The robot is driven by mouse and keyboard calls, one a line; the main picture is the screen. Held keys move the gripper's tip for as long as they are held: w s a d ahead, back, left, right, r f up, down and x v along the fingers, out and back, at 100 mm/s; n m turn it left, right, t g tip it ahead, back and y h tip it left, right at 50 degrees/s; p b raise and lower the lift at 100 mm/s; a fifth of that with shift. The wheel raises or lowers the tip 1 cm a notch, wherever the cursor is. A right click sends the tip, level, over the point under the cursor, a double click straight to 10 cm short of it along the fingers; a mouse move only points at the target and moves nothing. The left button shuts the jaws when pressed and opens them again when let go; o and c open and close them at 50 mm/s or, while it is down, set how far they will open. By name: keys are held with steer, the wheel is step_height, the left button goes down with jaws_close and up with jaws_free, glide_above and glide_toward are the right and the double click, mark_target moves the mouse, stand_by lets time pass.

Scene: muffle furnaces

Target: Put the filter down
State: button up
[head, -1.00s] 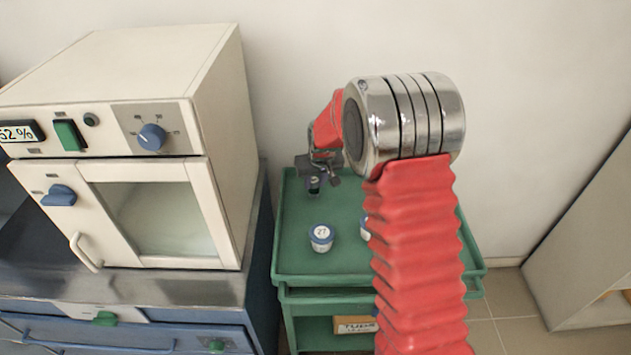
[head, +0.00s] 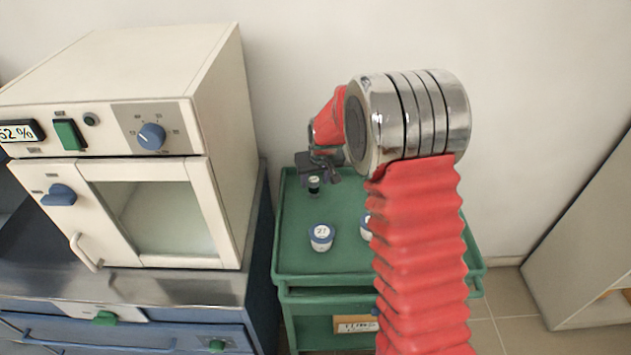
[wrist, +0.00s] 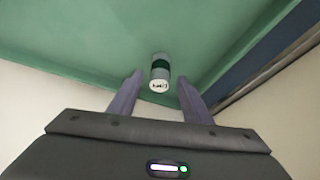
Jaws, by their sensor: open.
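The filter (head: 314,186) is a small cylinder with a pale body and a dark green band. It stands on the green cart top (head: 290,245) near its back left corner. It also shows in the wrist view (wrist: 160,70), with a white labelled end facing the camera. My gripper (head: 322,172) is just above and behind the filter in the head view. In the wrist view my gripper (wrist: 161,80) has its two fingers apart, with clear gaps on both sides of the filter. I cannot tell exactly how far the fingertips are from it.
A white jar with a blue lid (head: 320,237) stands on the cart in front of the filter. A second jar (head: 366,228) is partly hidden by my arm. The furnace (head: 120,150) stands at the left on a steel-topped bench. A wall is behind.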

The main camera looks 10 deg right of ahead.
steer(key=v, duration=1.1)
steer(key=shift+s+a, duration=0.1)
steer(key=s+r, duration=1.1)
steer(key=s, duration=0.5)
steer(key=s+t, duration=0.1)
steer(key=s, duration=1.8)
steer(key=shift+r+m, duration=0.4)
